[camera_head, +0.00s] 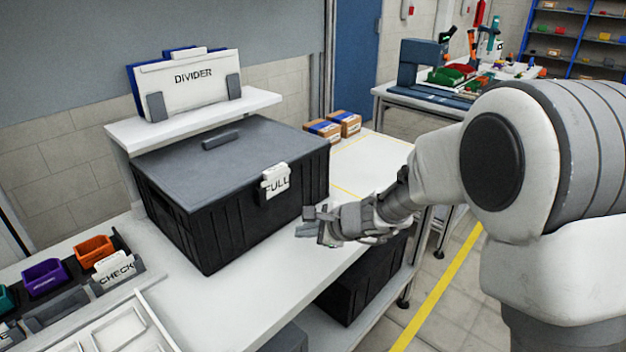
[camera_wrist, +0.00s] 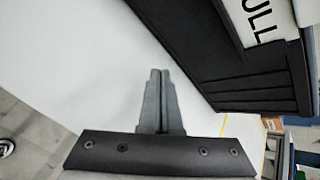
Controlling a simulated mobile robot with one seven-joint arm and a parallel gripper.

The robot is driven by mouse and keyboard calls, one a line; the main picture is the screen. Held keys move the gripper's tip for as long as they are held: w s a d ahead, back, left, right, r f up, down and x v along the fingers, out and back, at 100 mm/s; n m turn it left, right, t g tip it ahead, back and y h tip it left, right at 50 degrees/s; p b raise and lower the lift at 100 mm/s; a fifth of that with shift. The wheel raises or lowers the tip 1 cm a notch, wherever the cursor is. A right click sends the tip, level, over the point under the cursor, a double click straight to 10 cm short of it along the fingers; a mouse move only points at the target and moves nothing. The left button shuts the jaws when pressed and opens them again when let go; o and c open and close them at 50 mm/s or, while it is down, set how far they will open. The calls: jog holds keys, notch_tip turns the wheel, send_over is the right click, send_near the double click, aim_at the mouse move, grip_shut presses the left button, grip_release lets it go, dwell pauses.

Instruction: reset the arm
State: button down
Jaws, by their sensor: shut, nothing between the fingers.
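My arm reaches in from the right in the head view. My gripper (camera_head: 312,228) is beside the front right side of a black lidded box and above the white bench's front edge. In the wrist view my gripper (camera_wrist: 160,75) has its two fingers together with nothing between them. The black box (camera_head: 225,215) has its lid on and a white tag (camera_head: 276,181) reading FULL. The box's side also shows in the wrist view (camera_wrist: 215,50). I cannot tell from the head view exactly how far my gripper is from the box.
The white bench (camera_head: 245,290) has bare room in front of the box. A DIVIDER panel (camera_head: 193,80) stands on a raised shelf behind. Small bins (camera_head: 94,250) and a CHECK tag (camera_head: 115,268) are at left. Two cartons (camera_head: 345,122) sit at the back. Another black box (camera_head: 362,280) is below.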

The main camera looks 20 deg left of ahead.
jog(key=s+d+r+n+h, duration=0.1)
jog(key=s+d+r+n, duration=0.65)
jog(key=d+r, duration=0.45)
jog(key=s+d+r+n+t+h, duration=0.1)
jog(key=s+d+n+h, duration=0.25)
jog(key=s+d, duration=0.65)
jog(key=s+d+r+n+t+h, duration=0.15)
jog(key=s+d+h, duration=0.4)
jog(key=d, duration=0.85)
notch_tip(320, 180, up, 12)
jog(key=p, duration=1.2)
jog(key=shift+s+d+f+n+g, duration=0.15)
jog(key=shift+d+f+n+g, duration=0.1)
jog(key=shift+n+g, duration=0.15)
